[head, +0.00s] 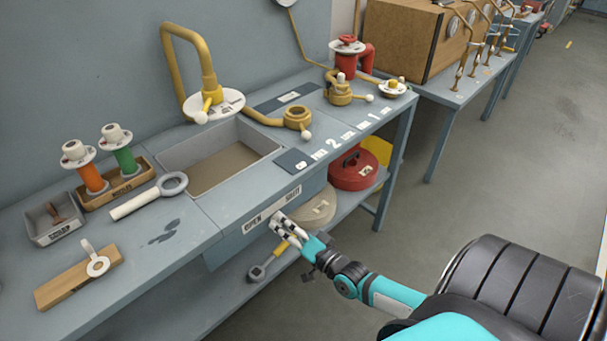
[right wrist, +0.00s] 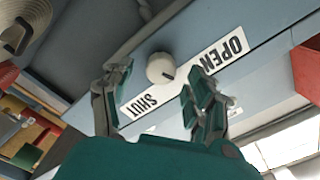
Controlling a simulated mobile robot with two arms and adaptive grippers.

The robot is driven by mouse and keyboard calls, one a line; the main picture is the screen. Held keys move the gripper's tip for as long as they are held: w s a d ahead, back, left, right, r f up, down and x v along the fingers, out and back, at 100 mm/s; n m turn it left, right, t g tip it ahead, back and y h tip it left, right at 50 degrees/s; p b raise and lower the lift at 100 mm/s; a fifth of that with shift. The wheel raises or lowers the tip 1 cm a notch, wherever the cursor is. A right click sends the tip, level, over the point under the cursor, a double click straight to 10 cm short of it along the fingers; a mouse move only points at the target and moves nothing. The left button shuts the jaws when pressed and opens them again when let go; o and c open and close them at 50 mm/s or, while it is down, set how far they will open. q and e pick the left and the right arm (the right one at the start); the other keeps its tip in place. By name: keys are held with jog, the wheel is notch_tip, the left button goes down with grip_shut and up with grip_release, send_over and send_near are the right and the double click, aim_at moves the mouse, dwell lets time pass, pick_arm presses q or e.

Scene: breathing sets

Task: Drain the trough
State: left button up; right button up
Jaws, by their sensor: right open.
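The trough (head: 190,146) is a grey rectangular basin set into the bench, with a flat brownish surface inside; I cannot tell whether that is liquid or the bottom. On the bench front below it is a white OPEN/SHUT label (head: 255,222). In the right wrist view a round white knob (right wrist: 160,68) sits on the front panel beside the label (right wrist: 185,78). My right gripper (head: 281,230) is at the label, open, its fingers (right wrist: 157,84) on either side of the knob with gaps visible. In the head view the gripper hides the knob. My left gripper is out of view.
A yellow spout (head: 207,70) stands behind the trough. A white-handled ring tool (head: 145,197), a bottle rack (head: 122,189) and a small tray (head: 52,219) are on the left benchtop. The lower shelf holds a red lidded pot (head: 352,170). The floor at right is clear.

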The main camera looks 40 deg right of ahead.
jog(key=s, duration=0.9)
jog(key=shift+d, duration=0.35)
jog(key=s+a+f+n+g+h, duration=0.1)
jog(key=s+f+n+g, duration=0.3)
jog(key=f, duration=1)
jog(key=s+a+f+n+g, duration=0.15)
jog(key=s+f+g, duration=0.4)
jog(key=f, duration=0.85)
jog(key=s+a+f+n+g, duration=0.2)
jog(key=s+f, duration=0.2)
jog(key=s, duration=0.3)
jog(key=s+a+f+n+g, duration=0.2)
jog(key=s+f, duration=0.3)
jog(key=s, duration=0.3)
jog(key=s+a+f+n+g+p, duration=0.1)
jog(key=s+a+f+n+g, duration=0.2)
jog(key=s+f, duration=0.2)
jog(key=s, duration=0.2)
jog(key=shift+s+a, duration=0.3)
jog(key=shift+s, duration=0.05)
jog(key=shift+g, duration=0.25)
